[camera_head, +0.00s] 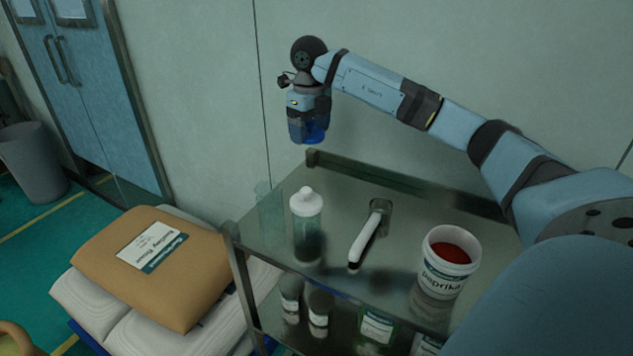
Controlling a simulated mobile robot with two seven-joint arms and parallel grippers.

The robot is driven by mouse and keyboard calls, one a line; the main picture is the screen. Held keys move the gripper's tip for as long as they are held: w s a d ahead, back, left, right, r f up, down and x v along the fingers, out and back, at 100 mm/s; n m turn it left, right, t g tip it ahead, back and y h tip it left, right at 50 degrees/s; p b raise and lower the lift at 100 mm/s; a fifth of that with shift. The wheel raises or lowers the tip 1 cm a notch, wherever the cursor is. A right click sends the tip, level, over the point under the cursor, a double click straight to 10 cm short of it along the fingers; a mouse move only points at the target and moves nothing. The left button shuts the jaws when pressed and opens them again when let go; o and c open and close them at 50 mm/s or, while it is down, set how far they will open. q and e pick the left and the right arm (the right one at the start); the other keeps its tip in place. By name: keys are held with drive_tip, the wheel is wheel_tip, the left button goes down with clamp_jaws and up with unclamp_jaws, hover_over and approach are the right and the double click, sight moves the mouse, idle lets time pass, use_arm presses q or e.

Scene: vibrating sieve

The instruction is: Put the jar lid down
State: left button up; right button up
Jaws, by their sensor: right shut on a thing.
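My right gripper (308,122) is raised above the back left of the metal cart and points down. It is shut on a dark blue piece, which I take to be the jar lid (309,134); the fingers hide part of it. The lid is in the air, apart from the cart's top shelf (345,209). A white jar labelled paprika (443,275) stands open at the front right of the shelf, with red powder inside. My left gripper is not in view.
A bottle with a white top (306,204), a clear glass (269,207) and a white-handled tool (367,237) are on the shelf. Several jars stand on the lower shelf. A brown sack (190,280) lies on white sacks at left.

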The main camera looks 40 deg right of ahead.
sight(310, 133)
wheel_tip(310, 133, down, 16)
drive_tip(key=shift+f, duration=0.25)
idle(0.3)
drive_tip(key=shift+f, duration=0.2)
drive_tip(key=o, duration=0.8)
drive_tip(key=shift+r, duration=0.1)
wheel_tip(310, 133, up, 12)
drive_tip(key=shift+r, duration=0.15)
